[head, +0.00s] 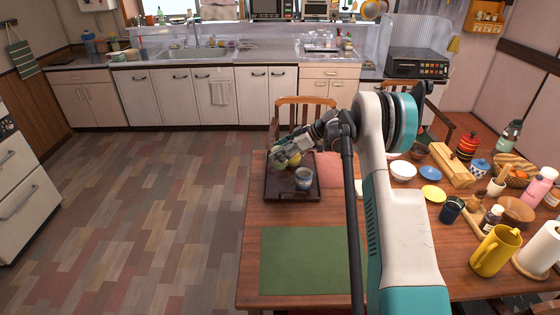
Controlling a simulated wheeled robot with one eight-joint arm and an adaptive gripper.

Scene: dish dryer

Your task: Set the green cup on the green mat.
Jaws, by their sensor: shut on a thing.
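The green cup (281,161) shows as a small yellow-green shape at the back of the dark tray, partly hidden by my gripper. My gripper (288,154) is over the back of the tray, shut on the green cup. I cannot tell whether the cup is touching the tray or is lifted from it. The green mat (305,260) lies flat and bare at the table's near left, in front of the tray.
The dark tray (277,192) also holds a grey-blue cup (304,179), close to my gripper. Bowls, bottles, a yellow pitcher (497,250) and a paper roll (540,248) crowd the table's right side. A chair (303,102) stands behind the table.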

